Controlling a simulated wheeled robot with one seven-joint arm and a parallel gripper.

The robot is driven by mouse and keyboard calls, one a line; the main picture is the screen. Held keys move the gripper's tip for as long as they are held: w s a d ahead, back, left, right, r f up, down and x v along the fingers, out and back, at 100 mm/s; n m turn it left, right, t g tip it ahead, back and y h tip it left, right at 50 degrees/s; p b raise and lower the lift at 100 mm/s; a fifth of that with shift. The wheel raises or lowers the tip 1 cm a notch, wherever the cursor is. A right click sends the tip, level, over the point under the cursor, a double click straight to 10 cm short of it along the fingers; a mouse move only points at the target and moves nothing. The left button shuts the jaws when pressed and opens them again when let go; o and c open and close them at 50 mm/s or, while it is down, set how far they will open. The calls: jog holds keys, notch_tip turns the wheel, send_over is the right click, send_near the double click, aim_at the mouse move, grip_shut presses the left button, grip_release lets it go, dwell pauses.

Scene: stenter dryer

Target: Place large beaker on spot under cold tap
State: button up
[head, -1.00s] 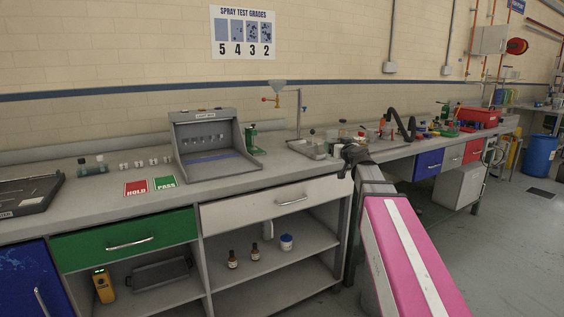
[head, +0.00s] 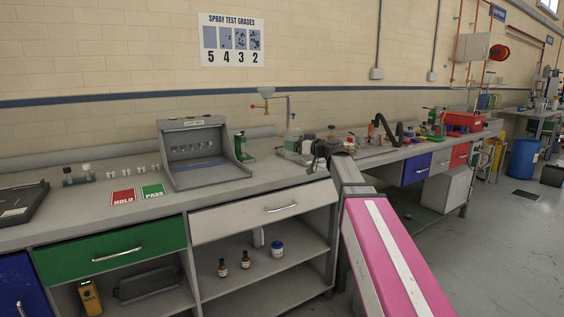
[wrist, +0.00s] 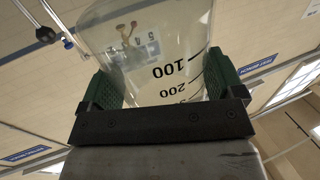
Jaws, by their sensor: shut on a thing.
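My gripper (wrist: 165,95) is shut on the large beaker (wrist: 170,60), clear glass with black 100 and 200 marks, between green pads. In the head view the beaker (head: 293,141) is small and faint, just left of my dark gripper (head: 318,150), over the sink area on the bench. The tap stand (head: 288,105) rises just behind it, with a blue lever on the right, the cold tap, and a red lever (head: 265,93) on the left. A blue tap part (wrist: 68,43) shows at upper left in the wrist view. The spot under the cold tap is hidden.
A grey light box (head: 200,155) and a green device (head: 241,148) stand left of the sink area. Bottles and small items crowd the bench right of my gripper.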

jog(key=shift+w+a+f, duration=0.6)
jog(key=shift+a+f, duration=0.25)
jog(key=shift+f, duration=0.45)
jog(key=shift+w+a+f, duration=0.55)
jog(key=shift+a+f, duration=0.35)
jog(key=shift+f, duration=0.4)
jog(key=shift+w+a+f, duration=0.6)
jog(key=shift+a+f, duration=0.25)
jog(key=shift+f, duration=0.45)
